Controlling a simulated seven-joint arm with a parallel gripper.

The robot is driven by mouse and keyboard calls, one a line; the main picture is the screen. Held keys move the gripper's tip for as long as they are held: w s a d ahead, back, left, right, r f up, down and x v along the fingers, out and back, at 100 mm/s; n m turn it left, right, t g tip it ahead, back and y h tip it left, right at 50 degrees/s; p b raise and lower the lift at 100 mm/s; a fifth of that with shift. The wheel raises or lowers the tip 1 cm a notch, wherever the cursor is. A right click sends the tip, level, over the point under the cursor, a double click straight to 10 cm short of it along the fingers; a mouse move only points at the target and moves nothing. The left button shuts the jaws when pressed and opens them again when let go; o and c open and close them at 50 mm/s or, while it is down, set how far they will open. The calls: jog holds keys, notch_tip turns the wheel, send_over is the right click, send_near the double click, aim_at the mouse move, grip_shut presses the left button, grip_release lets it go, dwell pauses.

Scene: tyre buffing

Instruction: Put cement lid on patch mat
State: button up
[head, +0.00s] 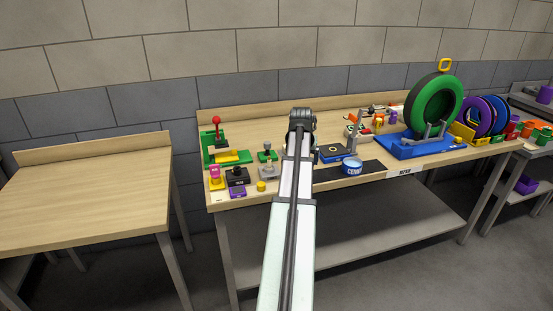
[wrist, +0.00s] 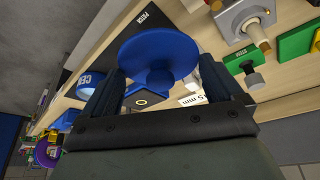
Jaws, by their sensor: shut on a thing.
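My gripper (wrist: 162,88) is shut on the cement lid (wrist: 160,53), a round blue disc with a knob between the fingers. The lid covers part of the dark patch mat (wrist: 136,24) in the wrist view; I cannot tell how far it is above it. The mat also shows in the head view (head: 373,167) as a black strip along the front of the bench. The blue cement can (head: 352,168) stands on that strip, and it shows left of the lid in the wrist view (wrist: 90,83). In the head view, my arm hides the gripper and lid.
A blue block with a dark top (head: 337,152) lies behind the mat. A green press with a red knob (head: 217,148) and small coloured items stand at the left. A tyre on a blue stand (head: 415,145) is at the right. A separate table (head: 90,195) is bare.

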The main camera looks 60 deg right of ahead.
jog(key=s+d+n+t+y, duration=0.1)
jog(key=s+d+n+t, duration=0.1)
jog(key=d+n, duration=0.4)
jog(key=shift+s+d, duration=0.8)
jog(key=shift+r+n, duration=0.1)
jog(key=shift+n, duration=0.2)
jog(key=shift+f, duration=3.75)
jog(key=shift+f, duration=0.6)
jog(key=o, duration=1)
jog(key=shift+o, duration=0.2)
jog(key=shift+r, duration=0.1)
